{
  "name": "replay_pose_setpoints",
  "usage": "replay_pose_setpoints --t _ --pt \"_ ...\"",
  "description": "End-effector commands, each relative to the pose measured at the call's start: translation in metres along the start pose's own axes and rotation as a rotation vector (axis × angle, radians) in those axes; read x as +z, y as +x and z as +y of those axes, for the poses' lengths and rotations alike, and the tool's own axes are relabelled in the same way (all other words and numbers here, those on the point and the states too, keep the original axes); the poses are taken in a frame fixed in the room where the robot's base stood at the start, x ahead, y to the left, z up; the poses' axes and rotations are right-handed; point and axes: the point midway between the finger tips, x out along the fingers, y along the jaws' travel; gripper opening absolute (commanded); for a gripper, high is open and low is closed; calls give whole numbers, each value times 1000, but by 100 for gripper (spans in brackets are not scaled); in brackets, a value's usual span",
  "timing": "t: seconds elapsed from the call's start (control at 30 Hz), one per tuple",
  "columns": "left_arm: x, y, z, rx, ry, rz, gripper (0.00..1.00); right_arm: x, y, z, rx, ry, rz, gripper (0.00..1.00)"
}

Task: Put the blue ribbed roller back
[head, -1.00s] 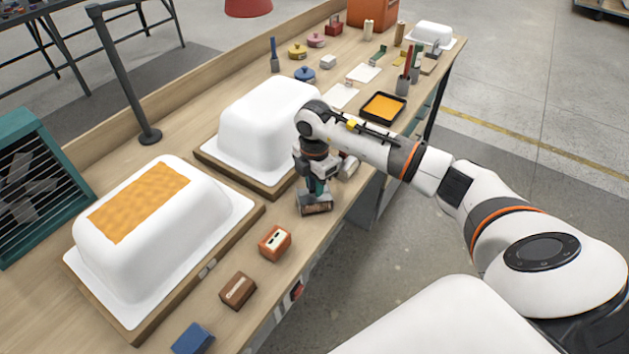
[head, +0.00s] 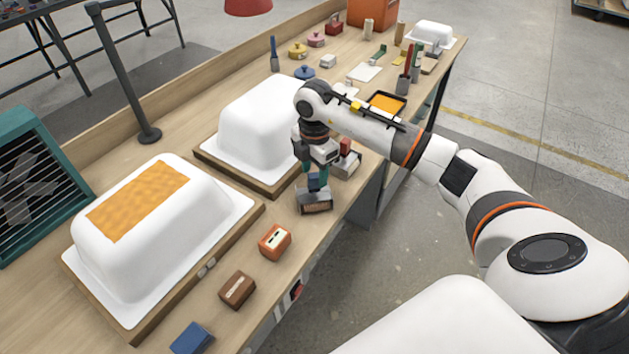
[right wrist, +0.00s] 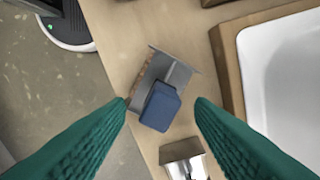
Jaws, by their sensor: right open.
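A tool with a blue block handle (head: 317,182) and a grey metal base (head: 315,201) rests at the bench's front edge; it may be the blue ribbed roller, but I cannot make out ribs. In the right wrist view its blue handle (right wrist: 160,107) lies between the fingertips, with its grey plate (right wrist: 172,72) behind. My right gripper (right wrist: 162,104) is open, pointing down at this handle, with gaps on both sides. It also shows in the head view (head: 317,170), just above the tool. My left gripper is not in view.
A red-handled tool (head: 346,158) stands close behind. White tub moulds (head: 262,118) (head: 180,245) on wooden boards lie to the left. Orange (head: 275,241), brown (head: 237,290) and blue (head: 192,338) blocks line the front edge. Pots and a tray (head: 386,103) stand farther back.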

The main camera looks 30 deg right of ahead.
Motion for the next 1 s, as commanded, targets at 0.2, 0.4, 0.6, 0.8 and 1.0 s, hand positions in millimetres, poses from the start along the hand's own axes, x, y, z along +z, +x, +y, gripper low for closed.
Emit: replay_pose_setpoints --t 0.2,0.4,0.6,0.8,1.0 --pt "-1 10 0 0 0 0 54 0 -47 -1 -5 0 1 49" --pt "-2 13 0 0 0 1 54 0 -74 0 -3 1 1 49" --pt "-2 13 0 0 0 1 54 0 -82 0 1 0 0 49" --pt "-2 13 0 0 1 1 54 0 -82 0 1 0 0 49" --pt "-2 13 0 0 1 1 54 0 -81 0 1 0 0 49"
